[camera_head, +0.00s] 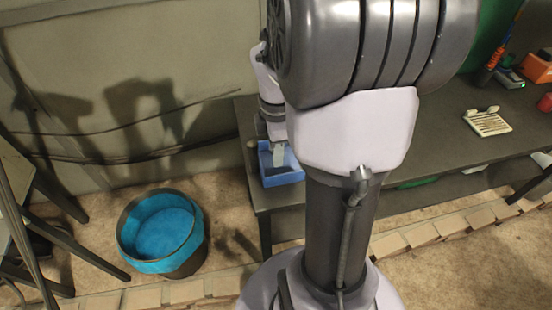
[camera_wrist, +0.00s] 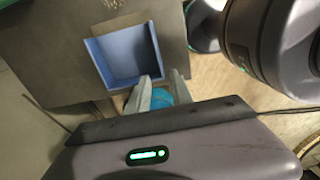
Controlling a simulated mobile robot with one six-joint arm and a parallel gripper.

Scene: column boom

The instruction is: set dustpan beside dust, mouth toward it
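The blue dustpan (camera_head: 282,180), a shallow open tray with raised walls, lies at the left end of the dark table. It also shows in the wrist view (camera_wrist: 128,55), left of and above my fingers. My gripper (camera_wrist: 163,85) has its two fingers apart, with a gap between them. The left finger overlaps the dustpan's lower right corner; I cannot tell whether it touches. In the head view my gripper (camera_head: 279,152) is at the dustpan's far side, partly hidden by my arm. I cannot make out the dust with certainty.
The dark table (camera_head: 435,150) runs right from the dustpan. A cream slatted tray (camera_head: 488,122), an orange box (camera_head: 537,68) and a red item (camera_head: 546,102) are on its right part. A bin with a blue liner (camera_head: 160,232) stands on the floor left of the table.

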